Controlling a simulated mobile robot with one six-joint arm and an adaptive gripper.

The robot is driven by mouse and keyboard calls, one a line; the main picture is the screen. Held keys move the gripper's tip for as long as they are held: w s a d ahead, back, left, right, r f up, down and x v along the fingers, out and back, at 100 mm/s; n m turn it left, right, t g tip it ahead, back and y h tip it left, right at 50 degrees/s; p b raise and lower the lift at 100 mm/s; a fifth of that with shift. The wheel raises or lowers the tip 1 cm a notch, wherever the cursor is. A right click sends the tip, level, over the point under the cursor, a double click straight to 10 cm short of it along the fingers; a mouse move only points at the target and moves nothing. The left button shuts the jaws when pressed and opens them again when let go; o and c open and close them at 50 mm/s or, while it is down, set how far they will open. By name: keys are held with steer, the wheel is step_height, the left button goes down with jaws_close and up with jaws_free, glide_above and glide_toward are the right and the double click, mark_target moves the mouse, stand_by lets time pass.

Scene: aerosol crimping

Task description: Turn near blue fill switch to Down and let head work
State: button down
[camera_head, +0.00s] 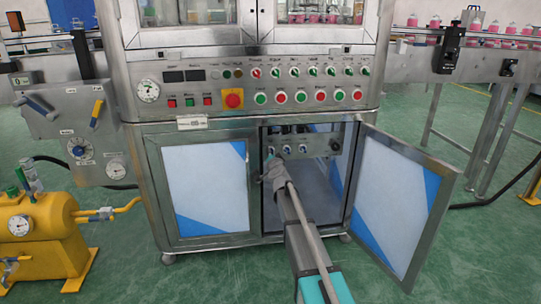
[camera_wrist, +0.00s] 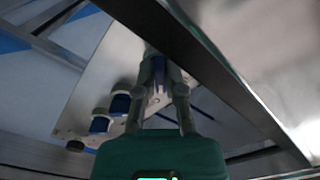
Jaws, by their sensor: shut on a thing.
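A small metal panel (camera_head: 318,145) sits inside the open lower cabinet. A row of blue switches runs along it, with a black knob (camera_head: 335,145) at its right end. My gripper (camera_head: 270,160) reaches through the doorway to the left end of this row. In the wrist view, my gripper (camera_wrist: 166,88) is shut on the end blue switch (camera_wrist: 157,68), a finger on each side. Two other blue switches, a nearer one (camera_wrist: 120,103) and a further one (camera_wrist: 98,125), stand free beside it. The held switch's exact angle and its labels cannot be read.
The right cabinet door (camera_head: 408,195) stands open beside my arm; the left door (camera_head: 207,190) is shut. A metal frame edge (camera_wrist: 215,70) passes close to my gripper in the wrist view. Buttons and a red emergency stop (camera_head: 233,98) are above. A yellow tank (camera_head: 40,245) stands left.

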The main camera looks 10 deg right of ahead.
steer(key=c, duration=0.7)
jaws_free()
steer(key=shift+c, duration=0.2)
steer(key=s, duration=1.2)
